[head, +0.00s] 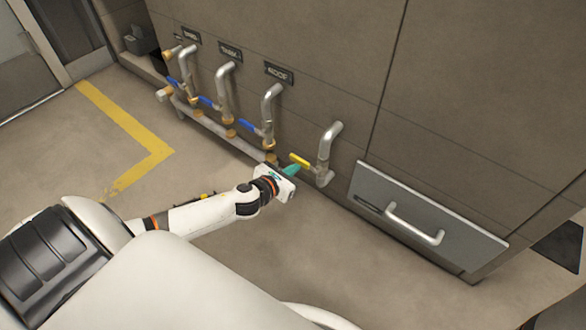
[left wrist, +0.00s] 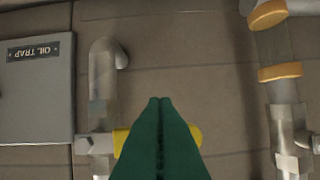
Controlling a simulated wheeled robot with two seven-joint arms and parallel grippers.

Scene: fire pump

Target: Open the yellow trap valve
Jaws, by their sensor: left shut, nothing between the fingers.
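The yellow trap valve handle (head: 299,160) sticks out to the left from a silver pipe (head: 327,150) low on the wall. In the left wrist view the yellow handle (left wrist: 122,140) shows on both sides of my green fingers, which hide its middle. My left gripper (head: 291,169) is shut and empty, with its green fingertips at or just in front of the handle; I cannot tell whether they touch it. It also fills the lower middle of the left wrist view (left wrist: 160,102). My right gripper is not in view.
Several silver pipes with blue handles (head: 206,102) stand to the left, joined by a low pipe (head: 215,128). A grey panel with a bar handle (head: 415,224) sits to the right; in the left wrist view a panel (left wrist: 35,90) reads "OIL TRAP". The floor at left is clear.

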